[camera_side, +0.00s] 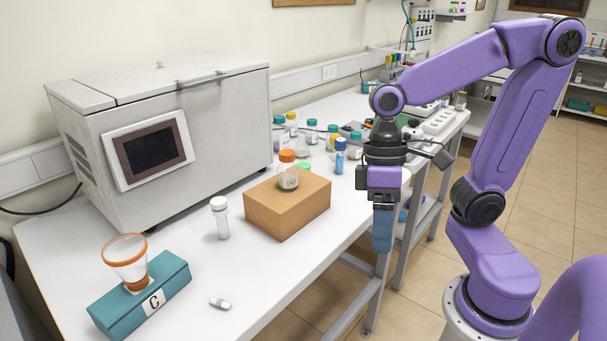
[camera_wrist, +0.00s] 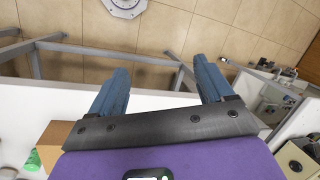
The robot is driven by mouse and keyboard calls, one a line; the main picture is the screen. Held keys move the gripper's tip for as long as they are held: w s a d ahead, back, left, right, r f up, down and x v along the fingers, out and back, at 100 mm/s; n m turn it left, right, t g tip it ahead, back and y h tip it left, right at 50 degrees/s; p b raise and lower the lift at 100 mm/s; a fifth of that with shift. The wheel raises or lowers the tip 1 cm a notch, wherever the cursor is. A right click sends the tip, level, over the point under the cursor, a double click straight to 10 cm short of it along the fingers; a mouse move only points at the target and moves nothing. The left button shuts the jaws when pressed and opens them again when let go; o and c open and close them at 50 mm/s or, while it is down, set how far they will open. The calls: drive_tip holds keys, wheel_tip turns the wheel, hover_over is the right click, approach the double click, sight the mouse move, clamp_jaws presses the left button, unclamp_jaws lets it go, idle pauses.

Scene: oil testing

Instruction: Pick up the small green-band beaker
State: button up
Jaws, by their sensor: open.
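A green-topped item (camera_side: 304,168) shows in the side view, mostly hidden behind the cardboard box; I cannot tell for sure that it is the small green-band beaker. A green item (camera_wrist: 34,160) also shows at the lower left edge of the wrist view, beside the box. My gripper (camera_side: 382,243) points down past the front edge of the table, to the right of the box and away from the green item. In the wrist view my gripper (camera_wrist: 160,78) has its two blue fingers wide apart, with nothing between them.
The cardboard box (camera_side: 287,209) carries an orange-capped jar (camera_side: 288,175). A blue bottle (camera_side: 340,155) stands behind it. A white-capped vial (camera_side: 220,217), a teal block (camera_side: 117,304) marked C with an orange-band beaker (camera_side: 126,254), and a large grey machine (camera_side: 230,130) stand left.

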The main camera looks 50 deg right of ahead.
drive_tip(key=w+d+m+t+y, duration=0.3)
drive_tip(key=w+d+m+y, duration=0.15)
drive_tip(key=w+m, duration=0.65)
drive_tip(key=w+d+m+t+y, duration=0.35)
drive_tip(key=w+d+m, duration=0.25)
drive_tip(key=w+m, duration=0.6)
drive_tip(key=w+d+m+t+h, duration=0.2)
drive_tip(key=d+m+t+h, duration=0.15)
drive_tip(key=d+m, duration=0.6)
drive_tip(key=w+d+m+t+h, duration=0.2)
drive_tip(key=d+m+t, duration=0.3)
drive_tip(key=d, duration=0.9)
approach(310, 165)
drive_tip(key=shift+n, duration=0.25)
drive_tip(key=x, duration=0.8)
drive_tip(key=shift+w+f, duration=0.25)
drive_tip(key=shift+w, duration=0.05)
drive_tip(key=shift+r+x, duration=0.15)
drive_tip(key=shift+x, duration=1.2)
drive_tip(key=shift+r+x, duration=0.15)
drive_tip(key=shift+x, duration=1.2)
drive_tip(key=shift+w+d, duration=0.15)
drive_tip(key=shift+w, duration=0.05)
drive_tip(key=c, duration=1.1)
